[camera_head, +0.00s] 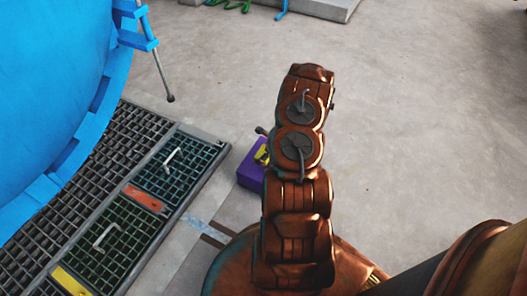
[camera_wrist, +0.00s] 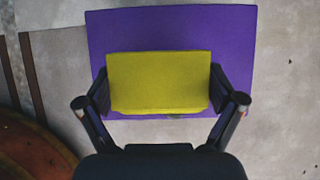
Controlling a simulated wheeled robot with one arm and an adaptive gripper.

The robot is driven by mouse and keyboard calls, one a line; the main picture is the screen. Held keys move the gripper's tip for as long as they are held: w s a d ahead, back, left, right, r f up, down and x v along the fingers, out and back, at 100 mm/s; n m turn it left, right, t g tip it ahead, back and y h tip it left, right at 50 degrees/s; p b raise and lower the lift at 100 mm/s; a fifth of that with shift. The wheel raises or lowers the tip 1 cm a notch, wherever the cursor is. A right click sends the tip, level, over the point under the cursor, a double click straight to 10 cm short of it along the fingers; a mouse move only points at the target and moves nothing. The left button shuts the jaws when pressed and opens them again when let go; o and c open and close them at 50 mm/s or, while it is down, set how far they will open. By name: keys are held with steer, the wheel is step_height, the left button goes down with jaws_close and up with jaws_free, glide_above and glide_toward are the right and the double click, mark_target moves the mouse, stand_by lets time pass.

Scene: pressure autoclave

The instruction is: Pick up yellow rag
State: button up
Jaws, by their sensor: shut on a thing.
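The yellow rag (camera_wrist: 159,80) is a flat, folded block in the wrist view. My gripper (camera_wrist: 159,88) is shut on it, with one finger against its left side and the other against its right side. The rag is in front of a purple block (camera_wrist: 222,35); I cannot tell whether the two touch. In the head view my arm hides much of this spot. A small part of the yellow rag (camera_head: 262,155) and the purple block (camera_head: 250,178) show to the left of the arm. My gripper is mostly hidden there.
A large blue vessel (camera_head: 50,80) and dark floor gratings (camera_head: 120,235) with handles lie to the left. A thin rod (camera_head: 160,70) hangs from the vessel. Concrete floor (camera_head: 420,120) to the right is clear. A grey slab (camera_head: 325,8) is at the back.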

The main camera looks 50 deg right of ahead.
steer(key=s+a, duration=0.2)
steer(key=s, duration=0.1)
steer(key=s+a+r+p, duration=0.1)
steer(key=s+a, duration=0.1)
steer(key=s, duration=0.1)
steer(key=s+a+p, duration=0.1)
steer(key=s+a, duration=0.2)
steer(key=shift+r, duration=0.2)
steer(key=shift+s+a+p, duration=0.5)
steer(key=shift+s+a, duration=0.2)
steer(key=shift+s, duration=0.25)
steer(key=o, duration=0.7)
steer(key=c, duration=0.5)
